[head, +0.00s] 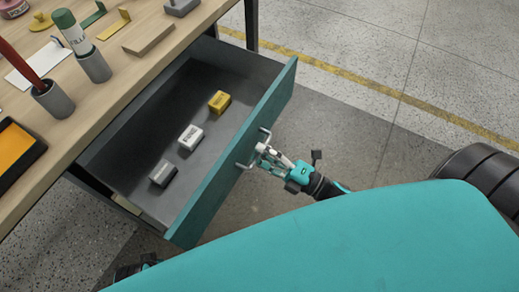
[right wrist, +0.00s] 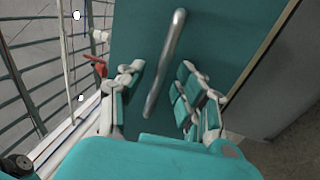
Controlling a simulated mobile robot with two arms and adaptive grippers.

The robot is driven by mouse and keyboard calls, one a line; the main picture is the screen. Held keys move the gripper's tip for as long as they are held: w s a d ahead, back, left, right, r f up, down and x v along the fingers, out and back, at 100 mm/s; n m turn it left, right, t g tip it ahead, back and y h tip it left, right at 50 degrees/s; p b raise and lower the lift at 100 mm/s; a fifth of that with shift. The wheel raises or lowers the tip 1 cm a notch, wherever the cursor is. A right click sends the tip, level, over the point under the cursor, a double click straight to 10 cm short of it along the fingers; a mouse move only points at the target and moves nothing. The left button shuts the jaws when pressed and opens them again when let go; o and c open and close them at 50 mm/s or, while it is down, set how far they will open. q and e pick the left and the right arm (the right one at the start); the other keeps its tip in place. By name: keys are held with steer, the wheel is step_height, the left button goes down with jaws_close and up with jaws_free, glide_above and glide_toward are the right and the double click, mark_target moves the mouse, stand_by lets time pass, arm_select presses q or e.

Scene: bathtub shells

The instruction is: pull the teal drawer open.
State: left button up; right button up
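The teal drawer (head: 225,165) stands well out from under the wooden table, and its dark inside shows. Its metal bar handle (head: 266,132) is on the teal front; in the right wrist view the bar (right wrist: 165,62) runs slantwise up the front. My right gripper (head: 262,152) is at the handle. In the right wrist view its fingers (right wrist: 162,92) are apart, one on each side of the bar, with visible gaps, so it is open. A dark bit of what looks like my left arm shows at the bottom left of the head view; its fingers are hidden.
The tabletop (head: 112,88) holds grey cups, a black tray (head: 18,150) and several small items. The floor right of the drawer is clear.

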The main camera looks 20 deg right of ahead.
steer(key=v, duration=1)
steer(key=shift+s+d, duration=0.25)
